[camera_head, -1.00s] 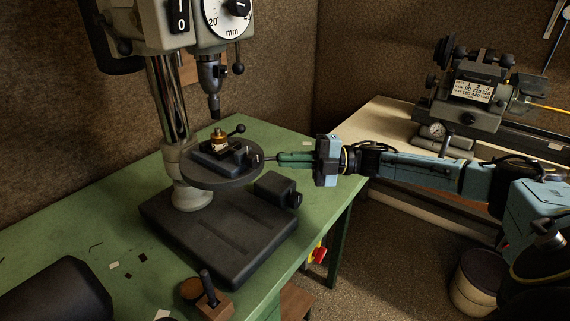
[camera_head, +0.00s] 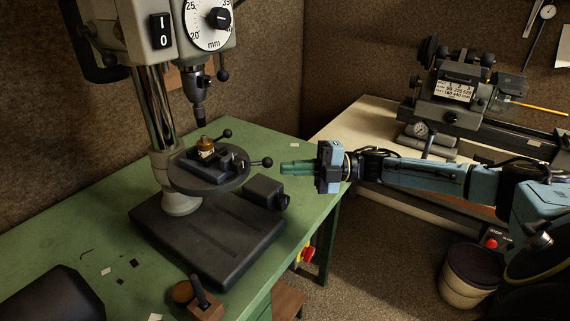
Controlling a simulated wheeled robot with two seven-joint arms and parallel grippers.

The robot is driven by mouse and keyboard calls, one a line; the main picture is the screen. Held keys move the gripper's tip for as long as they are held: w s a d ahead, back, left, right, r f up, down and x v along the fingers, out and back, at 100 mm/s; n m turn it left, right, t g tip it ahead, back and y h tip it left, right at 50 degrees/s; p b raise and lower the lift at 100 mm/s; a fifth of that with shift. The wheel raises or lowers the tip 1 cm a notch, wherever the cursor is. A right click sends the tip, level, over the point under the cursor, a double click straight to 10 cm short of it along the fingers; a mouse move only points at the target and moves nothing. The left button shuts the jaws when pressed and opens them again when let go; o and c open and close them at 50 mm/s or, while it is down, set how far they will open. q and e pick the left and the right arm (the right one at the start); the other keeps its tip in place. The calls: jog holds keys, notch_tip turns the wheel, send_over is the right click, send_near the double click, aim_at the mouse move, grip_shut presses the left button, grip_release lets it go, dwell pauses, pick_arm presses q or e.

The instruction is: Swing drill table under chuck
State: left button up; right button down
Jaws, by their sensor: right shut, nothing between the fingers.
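The round dark drill table (camera_head: 180,178) is on the column (camera_head: 158,120) of the drill press, above its base (camera_head: 205,240). A vise (camera_head: 230,163) with a small brass part (camera_head: 205,146) sits on the table. A ball-ended handle (camera_head: 262,162) points right from the table area. The chuck (camera_head: 198,88) hangs above the brass part; exact alignment cannot be told. My right gripper (camera_head: 284,168) is shut and empty, just right of the handle's knob with a small apparent gap. My left gripper is not in view.
A wooden block with a dark handle (camera_head: 205,301) is near the bench's front. A dark rounded object (camera_head: 48,298) lies at lower left. A lathe (camera_head: 462,82) stands on the right bench. A bin (camera_head: 470,273) stands on the floor.

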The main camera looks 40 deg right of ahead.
jog(key=s+d+b, duration=0.1)
jog(key=d, duration=0.5)
jog(key=shift+s+f, duration=0.3)
jog(key=shift+f, duration=0.15)
